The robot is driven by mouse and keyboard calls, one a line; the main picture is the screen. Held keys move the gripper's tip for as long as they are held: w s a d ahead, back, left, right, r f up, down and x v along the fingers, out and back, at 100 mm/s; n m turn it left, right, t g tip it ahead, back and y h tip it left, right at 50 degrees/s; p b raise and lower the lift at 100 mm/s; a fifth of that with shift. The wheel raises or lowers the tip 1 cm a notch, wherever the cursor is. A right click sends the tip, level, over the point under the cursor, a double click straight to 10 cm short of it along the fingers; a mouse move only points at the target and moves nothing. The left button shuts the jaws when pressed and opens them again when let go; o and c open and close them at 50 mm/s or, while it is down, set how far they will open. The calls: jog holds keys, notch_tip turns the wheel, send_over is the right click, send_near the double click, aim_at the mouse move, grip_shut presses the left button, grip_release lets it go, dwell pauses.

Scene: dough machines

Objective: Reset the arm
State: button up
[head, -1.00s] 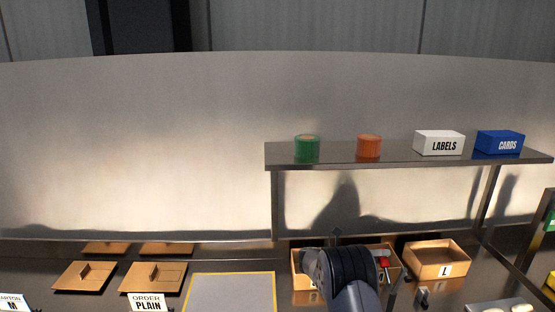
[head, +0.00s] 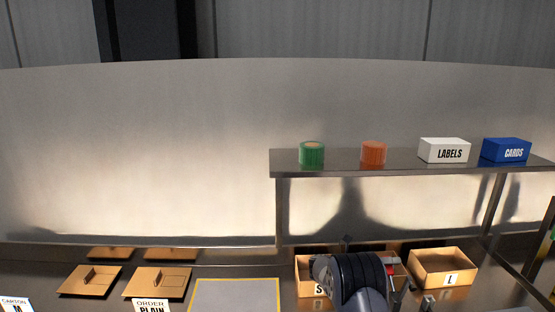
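My arm shows at the bottom of the head view, right of centre, as a dark ribbed joint with a grey link. It stands in front of the cardboard box marked S (head: 304,279) and hides much of it. My gripper cannot be clearly made out; small dark and red parts beside the arm are too small to read.
A box marked L (head: 443,265) stands to the right. Brown lids (head: 157,281) and an ORDER PLAIN card (head: 151,306) lie left of a yellow-edged grey mat (head: 235,297). A shelf (head: 400,162) behind carries green and orange rolls, a LABELS box (head: 444,150) and a CARDS box (head: 506,150).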

jog(key=a+b, duration=0.2)
jog(key=a, duration=0.7)
jog(key=d+r+m+p, duration=0.1)
jog(key=d+m+p, duration=0.1)
jog(key=d, duration=0.8)
jog(key=shift+s+d, duration=0.3)
jog(key=shift+s, duration=0.05)
jog(key=shift+r, duration=0.1)
jog(key=shift+a, duration=0.1)
